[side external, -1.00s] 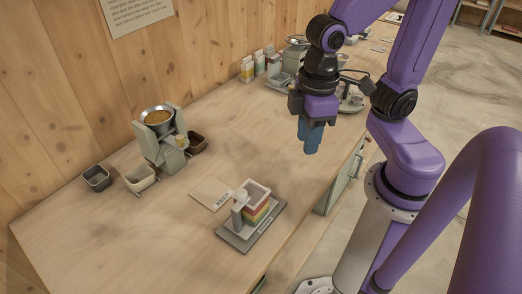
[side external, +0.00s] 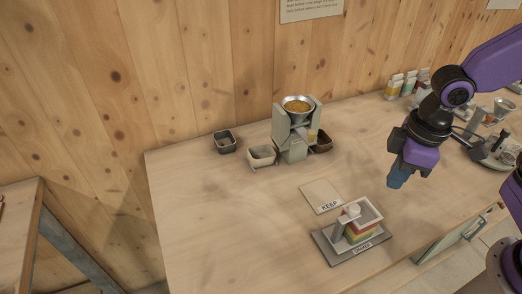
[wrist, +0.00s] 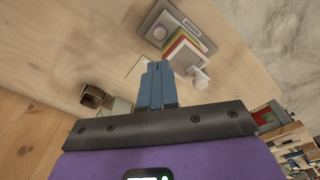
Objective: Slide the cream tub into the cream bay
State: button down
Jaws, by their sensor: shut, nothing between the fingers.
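The cream tub (side external: 262,157) is an open, pale box on the table, just left of the grey feed mixer (side external: 285,137). I cannot tell whether it touches the mixer. The mixer carries a metal bowl of golden feed (side external: 297,106) on top. I cannot make out the cream bay clearly. My gripper (side external: 396,184) is right of the mixer, above the table, with its blue fingers pointing down. In the wrist view the fingers (wrist: 157,66) are together and hold nothing.
A dark grey tub (side external: 224,142) stands left of the cream tub, and a brown tub (side external: 323,141) right of the mixer. A KEEP card (side external: 320,194) and a tray with a coloured stack (side external: 360,229) lie in front. The table's left front is clear.

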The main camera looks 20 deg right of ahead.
aim_at(259, 160)
jog(key=w+a+f+m, duration=0.1)
jog(key=w+a+f, duration=0.2)
jog(key=w+a, duration=0.1)
jog(key=w+a+f+m, duration=0.2)
jog(key=w+a+f, duration=0.2)
jog(key=w, duration=0.3)
jog(key=w+a+f+m+t, duration=0.1)
jog(key=w+a+f+m, duration=0.1)
jog(key=w+a+f, duration=0.1)
jog(key=shift+w+a+f, duration=0.15)
jog(key=shift+w+a, duration=0.2)
jog(key=shift+w, duration=0.25)
jog(key=shift+w+a+f, duration=0.1)
jog(key=shift+w+a, duration=0.25)
jog(key=shift+w, duration=0.2)
jog(key=w+a, duration=0.1)
jog(key=w, duration=0.2)
jog(key=w+a, duration=0.2)
jog(key=w, duration=0.2)
jog(key=w+a, duration=0.1)
jog(key=w, duration=0.3)
jog(key=shift+w+a, duration=0.15)
jog(key=shift+a, duration=0.1)
jog(key=shift+f, duration=0.85)
jog(key=shift+d, duration=0.1)
